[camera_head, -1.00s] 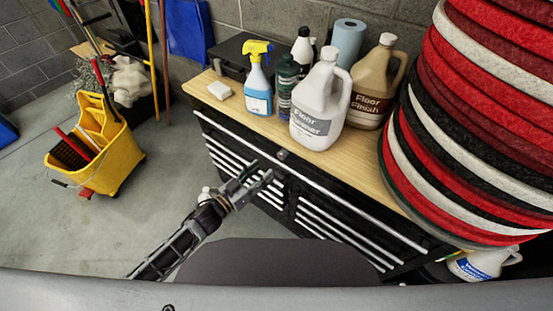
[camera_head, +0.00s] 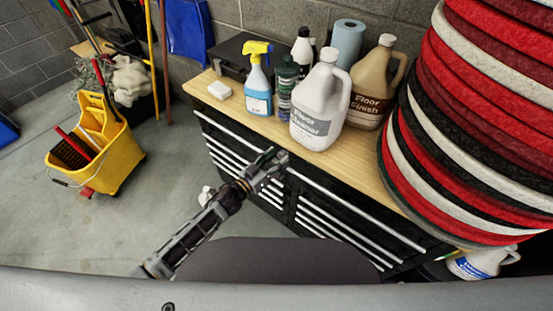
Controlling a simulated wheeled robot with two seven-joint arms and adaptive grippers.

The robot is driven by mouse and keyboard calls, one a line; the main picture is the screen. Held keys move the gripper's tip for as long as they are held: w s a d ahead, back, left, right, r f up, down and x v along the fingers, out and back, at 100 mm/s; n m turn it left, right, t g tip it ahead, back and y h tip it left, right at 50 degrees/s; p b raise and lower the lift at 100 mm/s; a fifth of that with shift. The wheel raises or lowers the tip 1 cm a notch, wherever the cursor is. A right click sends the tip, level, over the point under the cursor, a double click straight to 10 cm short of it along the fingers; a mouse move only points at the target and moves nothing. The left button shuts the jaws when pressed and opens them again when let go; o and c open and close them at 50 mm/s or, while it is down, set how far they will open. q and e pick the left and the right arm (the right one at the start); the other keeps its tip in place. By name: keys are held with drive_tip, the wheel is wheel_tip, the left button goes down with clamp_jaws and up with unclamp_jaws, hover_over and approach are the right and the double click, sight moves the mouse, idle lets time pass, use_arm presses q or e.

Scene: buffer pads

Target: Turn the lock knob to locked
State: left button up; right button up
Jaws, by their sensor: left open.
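The black tool chest (camera_head: 325,193) has silver drawer handles and a wooden top. Its small dark lock knob sits high on the front, just below the top edge; my left gripper now mostly covers it, so its turn angle cannot be read. My left gripper (camera_head: 275,157) is open, with its fingertips at the knob's place. I cannot tell whether the fingers touch the knob or stand around it. My right gripper is not in view.
On the wooden top (camera_head: 362,167) stand a white floor cleaner jug (camera_head: 318,105), a brown floor finish jug (camera_head: 377,85) and a spray bottle (camera_head: 258,85). Stacked red, black and white pads (camera_head: 470,130) rise at right. A yellow mop bucket (camera_head: 115,160) stands left on open floor.

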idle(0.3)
use_arm(q)
drive_tip(key=c, duration=1)
drive_tip(key=shift+c, duration=0.2)
drive_tip(key=shift+m, duration=0.5)
drive_tip(key=shift+m+p, duration=0.7)
drive_tip(key=shift+m, duration=0.2)
drive_tip(key=shift+d+m+p, duration=0.1)
drive_tip(key=shift+m+p, duration=0.35)
drive_tip(key=shift+m, duration=0.95)
